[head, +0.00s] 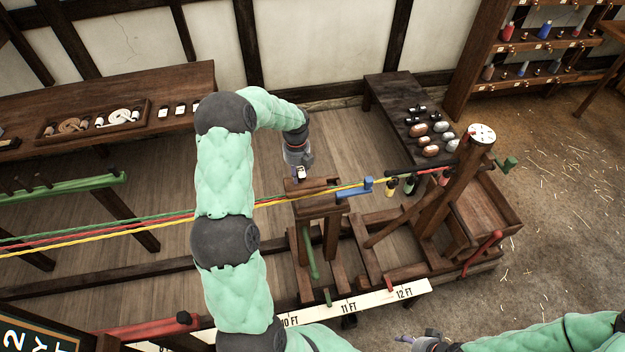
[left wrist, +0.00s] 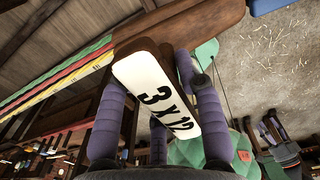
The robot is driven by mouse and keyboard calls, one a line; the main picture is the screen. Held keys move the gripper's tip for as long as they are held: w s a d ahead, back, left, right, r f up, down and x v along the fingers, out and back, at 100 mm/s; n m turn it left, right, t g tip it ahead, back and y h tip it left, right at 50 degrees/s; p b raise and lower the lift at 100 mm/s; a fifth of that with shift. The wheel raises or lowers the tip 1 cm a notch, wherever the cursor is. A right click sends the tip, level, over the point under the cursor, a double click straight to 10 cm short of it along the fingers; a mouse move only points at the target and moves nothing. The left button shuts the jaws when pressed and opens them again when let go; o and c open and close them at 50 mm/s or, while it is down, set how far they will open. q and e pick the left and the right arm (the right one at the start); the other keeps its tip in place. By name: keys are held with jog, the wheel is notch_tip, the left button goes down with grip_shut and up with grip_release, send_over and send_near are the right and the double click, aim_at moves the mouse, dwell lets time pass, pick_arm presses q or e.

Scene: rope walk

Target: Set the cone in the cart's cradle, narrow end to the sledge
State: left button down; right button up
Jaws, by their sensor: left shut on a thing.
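My left gripper (head: 299,166) points down at the cart's wooden top (head: 322,203). In the left wrist view its purple fingers (left wrist: 158,115) are shut around a piece with a white rounded face marked "3 x 12" (left wrist: 150,85). Only a small white part of this piece shows in the head view, so I cannot tell its full shape or whether it is the cone. My right gripper (head: 430,342) is partly cut off at the bottom edge.
Green, red and yellow strands (head: 120,225) run from the left across the cart to the sledge post. A dark bench (head: 385,95) holds several rounded pieces; a left bench (head: 190,80) holds a tray and white-faced pieces.

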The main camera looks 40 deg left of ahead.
pick_arm(q)
jog(key=w+f, duration=0.1)
jog(key=w, duration=0.1)
jog(key=w+f, duration=0.1)
jog(key=f, duration=0.1)
jog(key=w+d+f+p, duration=0.1)
jog(key=w+f, duration=0.1)
jog(key=shift+w+f, duration=0.25)
jog(key=shift+w, duration=0.05)
jog(key=f, duration=0.2)
jog(key=f+p, duration=0.1)
jog(key=shift+w+f, duration=0.25)
jog(key=shift+f, duration=0.15)
jog(key=c, duration=1.3)
grip_release()
jog(key=shift+f, duration=0.2)
jog(key=o, duration=0.5)
jog(key=shift+c, duration=0.2)
jog(key=shift+r, duration=0.1)
